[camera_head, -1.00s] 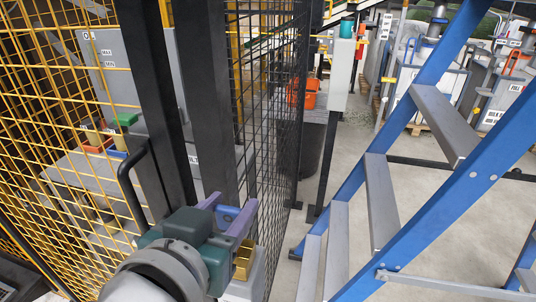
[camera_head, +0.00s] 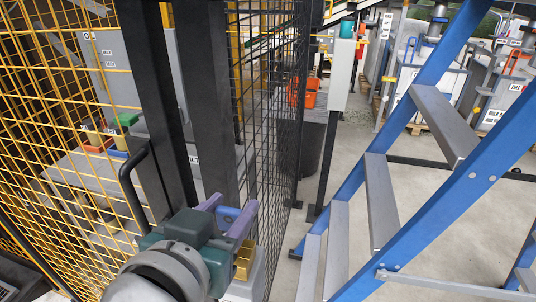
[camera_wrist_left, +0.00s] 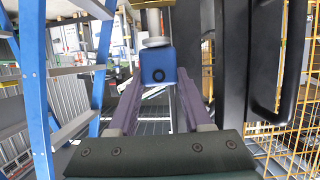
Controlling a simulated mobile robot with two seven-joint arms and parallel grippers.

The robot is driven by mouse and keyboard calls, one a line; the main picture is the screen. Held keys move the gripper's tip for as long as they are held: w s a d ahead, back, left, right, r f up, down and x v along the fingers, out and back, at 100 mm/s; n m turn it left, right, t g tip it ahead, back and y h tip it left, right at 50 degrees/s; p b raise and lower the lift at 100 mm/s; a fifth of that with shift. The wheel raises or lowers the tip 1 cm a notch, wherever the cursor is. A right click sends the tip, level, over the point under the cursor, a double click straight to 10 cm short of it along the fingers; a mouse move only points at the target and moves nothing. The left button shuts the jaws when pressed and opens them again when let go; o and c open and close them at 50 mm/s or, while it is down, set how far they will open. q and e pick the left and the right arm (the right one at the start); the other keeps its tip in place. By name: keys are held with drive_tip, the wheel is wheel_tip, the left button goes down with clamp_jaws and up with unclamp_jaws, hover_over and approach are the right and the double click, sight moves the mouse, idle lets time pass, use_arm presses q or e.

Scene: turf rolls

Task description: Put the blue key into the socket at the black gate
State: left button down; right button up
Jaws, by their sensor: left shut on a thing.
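My left gripper (camera_head: 228,212) has purple fingers and is shut on the blue key (camera_wrist_left: 158,66), whose blue block shows between the fingertips in the left wrist view. A metal shank or cylinder is in line with the block there. In the head view the gripper is in front of the black gate (camera_head: 208,100), close to its post. A brass-coloured piece (camera_head: 243,258) on a pale grey box shows just below the fingers. It may be the socket; I cannot tell whether the key touches it. My right gripper is in neither view.
The gate's black handle (camera_head: 135,185) is left of the gripper. Yellow mesh fencing (camera_head: 60,130) stands at left and black mesh (camera_head: 270,130) behind. A blue stepladder (camera_head: 400,190) stands close at right. An orange bucket (camera_head: 303,93) is farther back.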

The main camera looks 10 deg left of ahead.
use_arm(q)
drive_tip(key=shift+f+b, duration=1.75)
drive_tip(key=shift+f, duration=0.4)
drive_tip(key=shift+c, duration=1.3)
unclamp_jaws()
drive_tip(key=v, duration=1)
drive_tip(key=shift+a, duration=0.1)
